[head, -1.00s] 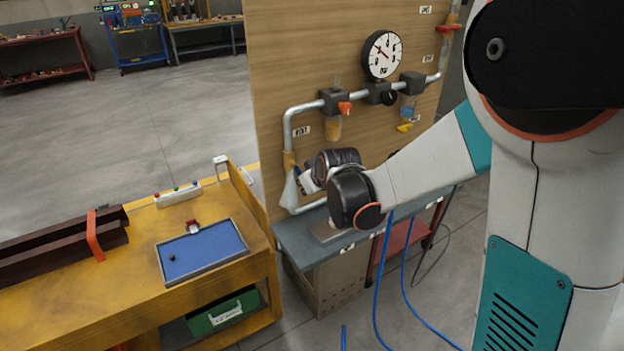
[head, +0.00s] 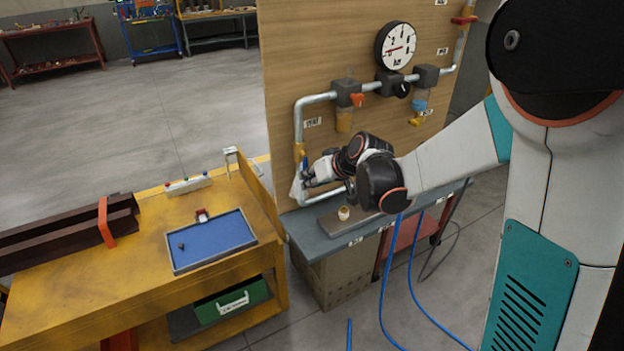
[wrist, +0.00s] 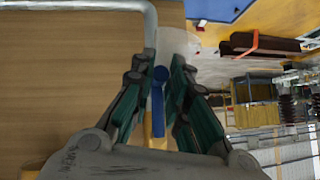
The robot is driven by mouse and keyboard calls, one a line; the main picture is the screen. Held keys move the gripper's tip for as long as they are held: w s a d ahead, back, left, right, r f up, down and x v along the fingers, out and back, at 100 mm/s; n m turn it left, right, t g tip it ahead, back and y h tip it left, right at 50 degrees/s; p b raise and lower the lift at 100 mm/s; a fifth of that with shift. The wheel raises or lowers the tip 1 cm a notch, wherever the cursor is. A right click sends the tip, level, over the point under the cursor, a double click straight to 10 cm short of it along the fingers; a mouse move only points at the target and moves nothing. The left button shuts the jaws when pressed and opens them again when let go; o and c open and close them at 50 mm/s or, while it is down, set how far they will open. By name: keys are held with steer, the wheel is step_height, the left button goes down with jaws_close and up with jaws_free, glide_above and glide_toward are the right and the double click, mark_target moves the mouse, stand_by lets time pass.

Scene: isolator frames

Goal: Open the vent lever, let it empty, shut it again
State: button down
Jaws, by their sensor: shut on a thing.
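The vent lever (wrist: 158,100) is a blue bar between my gripper's (wrist: 159,72) green-padded fingers, which are shut on it. In the wrist view it lies roughly along the line of the pipe. In the head view my gripper (head: 306,180) is at the lower left of the pipework, beside the vertical pipe (head: 298,125) with its yellow valve fitting (head: 300,152); the fingers are small there. A pale translucent cone (head: 296,187) shows below the fitting. The round gauge (head: 396,46) has its needle pointing left, near the low end.
The wooden panel (head: 283,60) carries an orange-handled valve (head: 357,100) and a black knob (head: 401,90). A grey bench (head: 310,242) stands under it, with a small cream knob (head: 344,213) on it. A yellow table (head: 120,290) with a blue tray (head: 212,240) is at left.

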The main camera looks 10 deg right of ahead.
steer(key=c, duration=1.6)
jaws_free()
steer(key=shift+o, duration=0.2)
steer(key=v, duration=1.2)
steer(key=shift+s, duration=0.15)
